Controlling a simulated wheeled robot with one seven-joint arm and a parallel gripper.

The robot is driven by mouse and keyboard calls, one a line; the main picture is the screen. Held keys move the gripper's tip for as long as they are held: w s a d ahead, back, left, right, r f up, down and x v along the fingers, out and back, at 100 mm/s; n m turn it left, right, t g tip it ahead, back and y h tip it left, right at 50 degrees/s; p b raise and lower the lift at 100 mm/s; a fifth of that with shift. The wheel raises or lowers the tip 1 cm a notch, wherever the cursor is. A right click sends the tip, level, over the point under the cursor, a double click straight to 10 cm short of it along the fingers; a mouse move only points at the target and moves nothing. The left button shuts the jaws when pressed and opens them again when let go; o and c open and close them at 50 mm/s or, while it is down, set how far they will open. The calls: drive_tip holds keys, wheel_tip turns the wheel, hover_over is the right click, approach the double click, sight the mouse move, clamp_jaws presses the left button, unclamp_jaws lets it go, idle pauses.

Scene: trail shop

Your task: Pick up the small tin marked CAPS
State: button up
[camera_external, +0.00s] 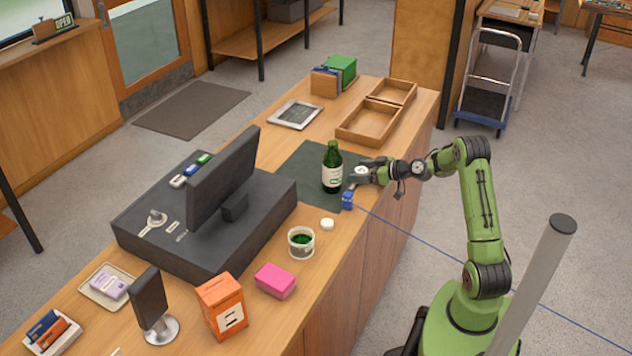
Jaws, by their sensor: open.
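My gripper (357,183) is open at the counter's right edge, just right of the green bottle (332,170). A small pale round thing (362,170) shows at my gripper, and I cannot tell whether it is a tin or part of the gripper. A small blue item (347,200) stands just below my gripper in the picture. A small white round item (327,223) lies lower on the counter. No CAPS marking is readable, so I cannot tell which of these is the tin.
The bottle stands upright on a dark green mat (302,170), close to my gripper. A glass jar (301,241), a pink block (274,281) and an orange box (222,306) stand nearer the camera. A wooden tray (370,122) lies beyond. A dark till (180,235) fills the left.

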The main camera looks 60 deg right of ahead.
drive_tip(key=shift+w, duration=0.25)
drive_tip(key=shift+s, duration=0.1)
drive_tip(key=shift+c, duration=0.3)
drive_tip(key=c, duration=1)
